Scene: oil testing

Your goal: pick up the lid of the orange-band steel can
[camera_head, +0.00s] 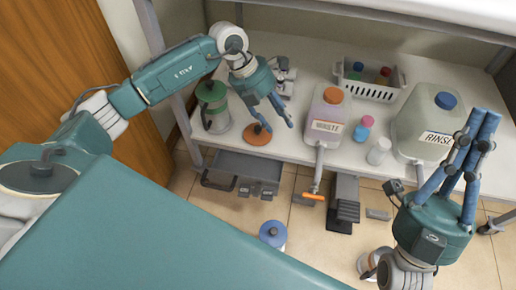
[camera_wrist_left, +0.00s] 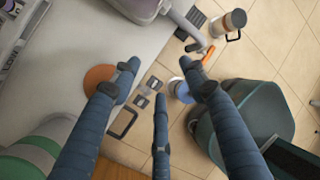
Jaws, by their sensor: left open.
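A round orange lid with a small dark knob (camera_head: 257,134) lies flat near the front edge of the white table. In the left wrist view the orange disc (camera_wrist_left: 99,77) is partly covered by a finger. My left gripper (camera_head: 276,110) is open and empty, its fingers just above and beside the lid. The left wrist view shows its spread fingers (camera_wrist_left: 163,84). A steel can with an orange-brown band (camera_head: 374,264) stands low at the front, partly hidden by my right arm; a similar can shows in the left wrist view (camera_wrist_left: 234,19).
A green-banded can (camera_head: 212,106) stands left of the lid. A waste jug (camera_head: 326,118), small bottles, a white basket (camera_head: 369,88) and a rinse jug (camera_head: 425,124) stand to the right. A blue-topped can (camera_head: 272,234) and a grey tray (camera_head: 240,167) are below the table edge.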

